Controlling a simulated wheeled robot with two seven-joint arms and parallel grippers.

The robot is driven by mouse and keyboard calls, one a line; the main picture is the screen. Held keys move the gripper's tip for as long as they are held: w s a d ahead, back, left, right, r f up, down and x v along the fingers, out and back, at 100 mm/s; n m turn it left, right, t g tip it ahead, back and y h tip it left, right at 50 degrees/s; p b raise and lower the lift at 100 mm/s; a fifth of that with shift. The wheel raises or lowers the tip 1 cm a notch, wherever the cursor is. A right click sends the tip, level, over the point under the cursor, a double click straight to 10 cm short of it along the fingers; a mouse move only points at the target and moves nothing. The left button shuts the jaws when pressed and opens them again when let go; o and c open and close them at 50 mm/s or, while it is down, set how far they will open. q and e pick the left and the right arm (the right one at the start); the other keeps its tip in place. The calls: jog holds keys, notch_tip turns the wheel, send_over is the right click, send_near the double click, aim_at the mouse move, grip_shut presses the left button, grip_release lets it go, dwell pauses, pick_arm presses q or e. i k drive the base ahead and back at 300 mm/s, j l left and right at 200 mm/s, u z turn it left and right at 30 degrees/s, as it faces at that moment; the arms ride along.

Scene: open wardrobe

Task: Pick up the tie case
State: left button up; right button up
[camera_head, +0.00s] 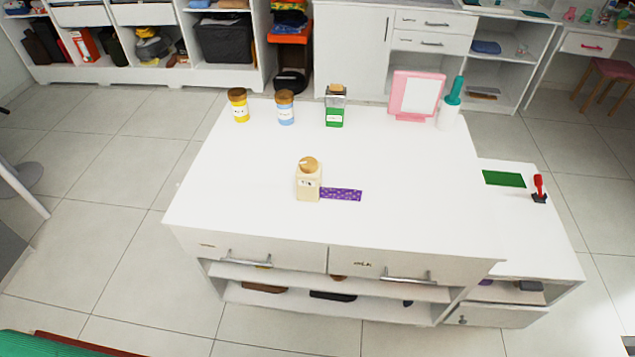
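A flat purple patterned strip (342,194) lies on the white island top (240,205), just right of a cream bottle with a round wooden cap (308,183). The bottle stands upright and hides or touches the strip's left end; I cannot tell which. The strip may be the tie case, but I cannot tell for sure. Neither of my grippers is in view.
A yellow jar (239,110), a blue jar (286,112), a green bottle (335,113), a pink-framed mirror (417,96) and a white-and-teal bottle (450,108) line the island's far edge. A green mat (504,179) lies right. The island's front strip is clear.

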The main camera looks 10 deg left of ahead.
aim_at(308, 185)
jog(key=i+j, duration=0.55)
jog(key=i, duration=0.25)
